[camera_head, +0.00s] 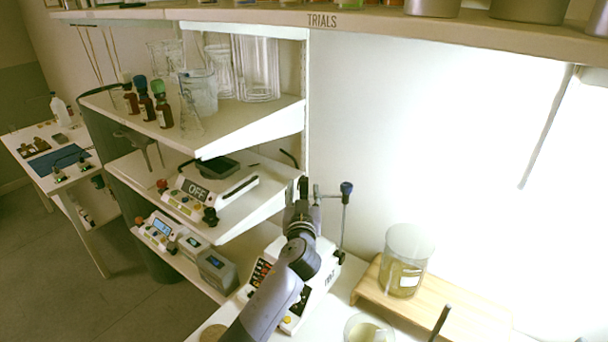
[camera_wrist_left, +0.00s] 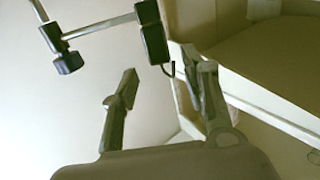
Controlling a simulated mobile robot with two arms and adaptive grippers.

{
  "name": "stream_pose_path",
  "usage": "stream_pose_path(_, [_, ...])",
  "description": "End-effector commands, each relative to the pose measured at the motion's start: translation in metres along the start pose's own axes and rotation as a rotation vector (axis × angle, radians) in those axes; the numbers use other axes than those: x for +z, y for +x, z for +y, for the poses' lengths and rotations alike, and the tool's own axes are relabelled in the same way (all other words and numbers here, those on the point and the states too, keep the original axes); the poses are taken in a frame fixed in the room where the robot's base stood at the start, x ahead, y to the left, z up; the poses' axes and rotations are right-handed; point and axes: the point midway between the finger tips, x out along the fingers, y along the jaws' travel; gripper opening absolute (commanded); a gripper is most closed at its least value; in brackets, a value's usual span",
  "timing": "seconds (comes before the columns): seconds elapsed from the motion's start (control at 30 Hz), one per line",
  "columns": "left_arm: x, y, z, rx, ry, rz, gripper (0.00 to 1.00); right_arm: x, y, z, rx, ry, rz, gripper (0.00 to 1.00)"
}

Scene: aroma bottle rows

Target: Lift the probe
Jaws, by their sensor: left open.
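The probe looks to be the dark block with a thin rod at the end of a stand's cross arm in the left wrist view (camera_wrist_left: 153,40). In the head view that spot is mostly hidden by my gripper. The stand (camera_head: 345,215) has an upright pole with a blue knob and rises behind a white device with buttons (camera_head: 318,285). My left gripper (camera_head: 298,192) is at the cross arm's left end. In the wrist view the left gripper (camera_wrist_left: 162,82) has its fingers apart, with the probe's thin lower end showing beyond the gap. I cannot tell whether they touch.
A shelf unit (camera_head: 250,125) close on the left holds glassware, brown bottles and a scale reading OFF (camera_head: 205,190). A jar (camera_head: 404,262) stands on a wooden board (camera_head: 460,312) at the right. A beaker (camera_head: 368,330) is at the front. A shelf hangs overhead.

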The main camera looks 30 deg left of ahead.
Motion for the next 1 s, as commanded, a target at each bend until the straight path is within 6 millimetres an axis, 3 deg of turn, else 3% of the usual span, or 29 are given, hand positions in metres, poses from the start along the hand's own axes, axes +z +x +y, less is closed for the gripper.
stream_pose_path(0.07, [-0.003, 0.015, 0.0, -0.001, 0.004, 0.001, 0.42, -0.017, -0.006, -0.005, -0.006, 0.004, 0.025, 0.4])
stream_pose_path(0.17, [-0.003, 0.03, 0.0, 0.0, 0.002, 0.002, 0.42, -0.022, -0.009, -0.01, -0.011, 0.007, 0.031, 0.4])
stream_pose_path(0.4, [-0.001, 0.054, 0.0, 0.0, 0.002, 0.001, 0.42, 0.001, -0.014, -0.013, -0.015, 0.006, -0.005, 0.4])
stream_pose_path(0.57, [0.0, 0.059, 0.0, 0.0, 0.001, 0.0, 0.42, 0.011, -0.015, -0.011, -0.013, 0.004, -0.021, 0.4])
stream_pose_path(0.83, [0.0, 0.06, 0.0, 0.0, 0.0, 0.001, 0.41, 0.006, -0.014, -0.004, -0.005, 0.002, -0.012, 0.4])
stream_pose_path(1.0, [0.0, 0.06, 0.0, 0.0, 0.001, 0.001, 0.3, -0.001, -0.014, -0.003, -0.004, 0.002, -0.002, 0.4])
